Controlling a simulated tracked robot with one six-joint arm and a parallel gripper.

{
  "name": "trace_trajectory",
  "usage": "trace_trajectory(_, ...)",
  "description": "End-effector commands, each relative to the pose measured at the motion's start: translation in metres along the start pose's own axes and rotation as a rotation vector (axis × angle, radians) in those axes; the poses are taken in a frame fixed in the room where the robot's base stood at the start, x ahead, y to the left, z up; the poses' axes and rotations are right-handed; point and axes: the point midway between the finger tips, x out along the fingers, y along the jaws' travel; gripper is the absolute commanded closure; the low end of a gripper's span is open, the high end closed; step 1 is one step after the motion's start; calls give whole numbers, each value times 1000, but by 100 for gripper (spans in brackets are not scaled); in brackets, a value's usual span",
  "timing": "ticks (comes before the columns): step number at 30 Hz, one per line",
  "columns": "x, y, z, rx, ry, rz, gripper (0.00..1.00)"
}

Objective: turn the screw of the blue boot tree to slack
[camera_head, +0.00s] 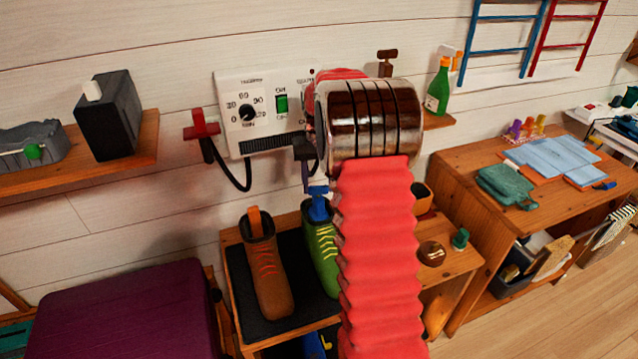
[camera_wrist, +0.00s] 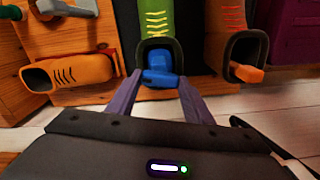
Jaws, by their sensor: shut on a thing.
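The green boot (camera_head: 321,250) with yellow laces stands on a black mat (camera_head: 258,280). The blue boot tree (camera_head: 318,208) shows in its opening. In the wrist view the green boot (camera_wrist: 156,15) and blue tree (camera_wrist: 157,59) sit straight ahead. My gripper (camera_wrist: 161,80) is shut on the tree's blue screw handle (camera_wrist: 163,80), one purple finger on each side. In the head view my gripper (camera_head: 317,186) comes down from above, partly hidden by my arm. A brown boot (camera_head: 265,268) with an orange tree (camera_head: 254,222) stands to the left.
Behind are a wall panel (camera_head: 265,110) with a dial and a red hook (camera_head: 202,126) with a black cable. A purple padded seat (camera_head: 125,312) is at left. A desk (camera_head: 465,175) with blue cloths is at right. The wrist view shows another tan boot (camera_wrist: 68,75).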

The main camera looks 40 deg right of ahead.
Motion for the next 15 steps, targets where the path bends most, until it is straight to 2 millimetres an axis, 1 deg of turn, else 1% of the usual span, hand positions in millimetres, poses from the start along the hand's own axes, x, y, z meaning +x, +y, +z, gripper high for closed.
trace_trajectory(6,0,0,0,-147,1,0,76)
trace_trajectory(15,0,0,0,-243,1,0,76)
